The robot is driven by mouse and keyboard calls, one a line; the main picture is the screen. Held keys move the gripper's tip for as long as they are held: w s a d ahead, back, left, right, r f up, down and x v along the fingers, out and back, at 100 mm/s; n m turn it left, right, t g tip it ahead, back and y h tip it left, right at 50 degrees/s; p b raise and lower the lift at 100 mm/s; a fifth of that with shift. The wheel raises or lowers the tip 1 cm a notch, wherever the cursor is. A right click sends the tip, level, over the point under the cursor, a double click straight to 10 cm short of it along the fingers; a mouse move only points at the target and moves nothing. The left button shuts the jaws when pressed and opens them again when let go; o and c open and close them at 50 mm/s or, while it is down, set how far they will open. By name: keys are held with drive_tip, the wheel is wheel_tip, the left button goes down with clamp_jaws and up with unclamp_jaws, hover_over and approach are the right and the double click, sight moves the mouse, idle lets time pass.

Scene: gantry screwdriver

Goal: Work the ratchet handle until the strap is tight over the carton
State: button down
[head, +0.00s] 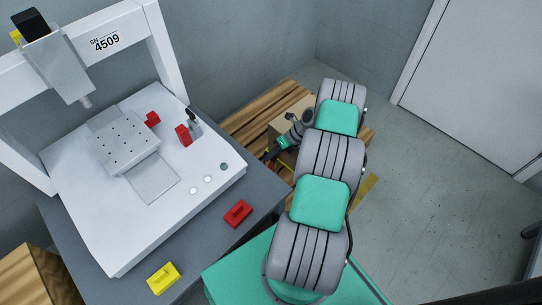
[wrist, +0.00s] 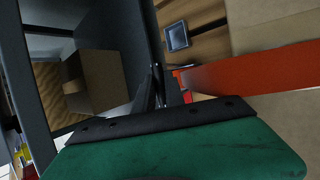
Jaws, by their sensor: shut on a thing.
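The tan carton (head: 291,112) stands on the wooden pallet, partly hidden behind my arm. In the wrist view the carton (wrist: 275,25) fills the right side. A broad orange-red strap (wrist: 245,75) runs from beside my fingertips to the right edge, against the carton. My gripper (wrist: 160,90) is shut, its dark fingers close together around a thin dark part that I take as the ratchet handle (wrist: 157,72). Most of the handle and the ratchet body are hidden by the fingers. In the head view my gripper (head: 272,155) is at the carton's near left side, small and partly hidden.
The pallet (head: 247,122) lies against the wall. The grey table (head: 215,245) with the white gantry machine (head: 150,35) stands close on the left. Red (head: 238,213) and yellow (head: 163,278) blocks lie on it. Another box (wrist: 95,82) shows in the wrist view. Floor at right is open.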

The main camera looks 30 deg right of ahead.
drive_tip(key=shift+s+a+f, duration=0.2)
drive_tip(key=shift+s+f, duration=0.05)
drive_tip(key=shift+f, duration=0.1)
drive_tip(key=c, duration=1.8)
unclamp_jaws()
drive_tip(key=o, duration=0.4)
drive_tip(key=shift+w+d+r, duration=0.1)
drive_tip(key=p+v, duration=0.2)
drive_tip(key=v, duration=0.6)
